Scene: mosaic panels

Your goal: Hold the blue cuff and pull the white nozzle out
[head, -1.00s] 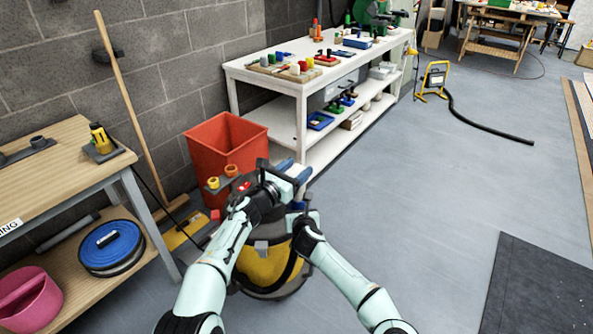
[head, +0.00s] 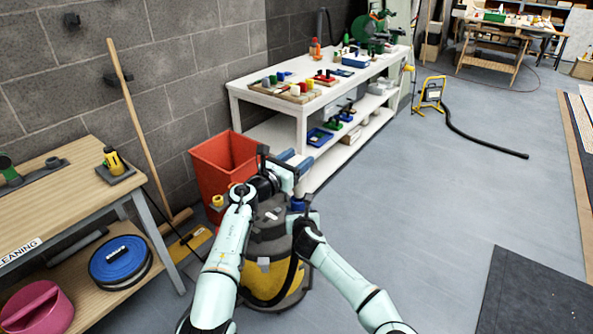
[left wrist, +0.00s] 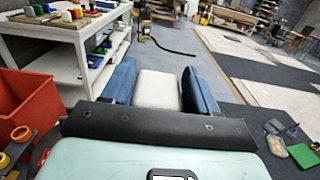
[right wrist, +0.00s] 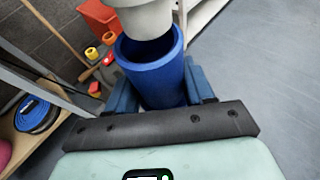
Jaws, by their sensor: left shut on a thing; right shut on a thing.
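My left gripper (head: 294,163) is shut on the white nozzle (left wrist: 158,90), which sits between its blue fingers in the left wrist view. My right gripper (head: 299,205) is lower and shut on the blue cuff (right wrist: 152,72). In the right wrist view the white nozzle (right wrist: 148,18) stands over the cuff's open mouth. Part of the cuff's dark inside shows below the nozzle's end. I cannot tell whether the nozzle's far edge is still inside the cuff. In the head view the grippers hide most of both parts.
A grey and yellow vacuum (head: 268,240) stands below my arms. An orange bin (head: 222,160) is behind it, beside a white bench (head: 300,108) with small items. A wooden cleaning bench (head: 75,185) is at left. The floor at right is mostly clear.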

